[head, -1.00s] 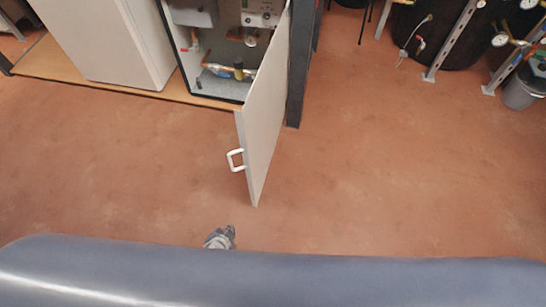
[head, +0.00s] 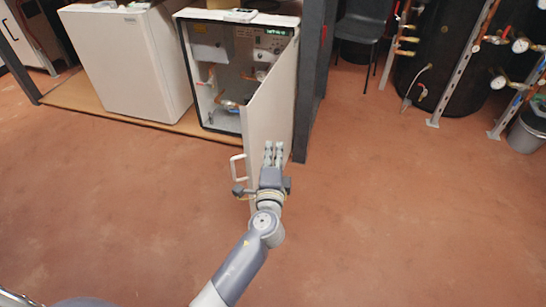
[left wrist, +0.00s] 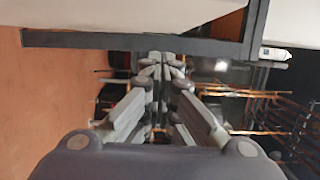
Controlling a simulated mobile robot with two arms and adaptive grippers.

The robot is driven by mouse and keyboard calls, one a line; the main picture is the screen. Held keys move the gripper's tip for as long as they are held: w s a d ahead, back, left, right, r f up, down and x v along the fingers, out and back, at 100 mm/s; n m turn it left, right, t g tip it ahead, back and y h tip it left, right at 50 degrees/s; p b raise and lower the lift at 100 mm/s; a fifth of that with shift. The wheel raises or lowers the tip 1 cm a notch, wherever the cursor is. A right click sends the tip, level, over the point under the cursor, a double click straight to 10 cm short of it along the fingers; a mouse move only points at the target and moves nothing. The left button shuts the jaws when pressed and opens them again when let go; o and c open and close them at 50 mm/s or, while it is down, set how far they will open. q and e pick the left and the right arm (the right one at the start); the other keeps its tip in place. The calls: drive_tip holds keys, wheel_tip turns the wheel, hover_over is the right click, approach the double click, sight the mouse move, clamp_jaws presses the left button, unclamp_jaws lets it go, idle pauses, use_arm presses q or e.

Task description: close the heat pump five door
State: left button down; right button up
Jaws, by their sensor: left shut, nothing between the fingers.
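The heat pump door (head: 268,112) is a pale panel standing open at the right side of an open white cabinet (head: 190,75) in the head view. A white handle (head: 238,168) sticks out at its free edge. My left gripper (head: 274,146) is in front of the visible door face, right of the handle, with its fingers pointing away from me. It is shut and empty; I cannot tell whether it touches the door. In the left wrist view its fingers (left wrist: 158,62) come together. My right gripper is out of view.
A dark post (head: 312,80) stands just right of the door. A closed white unit (head: 130,65) stands to the left. A chair (head: 362,30), a black tank (head: 435,55) with pipes and a grey bucket (head: 530,128) stand at the right. The reddish floor in front is clear.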

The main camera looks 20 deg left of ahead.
use_arm(q)
drive_tip(key=w+a, duration=0.5)
drive_tip(key=w, duration=0.1)
drive_tip(key=shift+w, duration=0.15)
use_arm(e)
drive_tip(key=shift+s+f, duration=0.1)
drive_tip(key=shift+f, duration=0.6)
use_arm(q)
drive_tip(key=shift+a, duration=0.1)
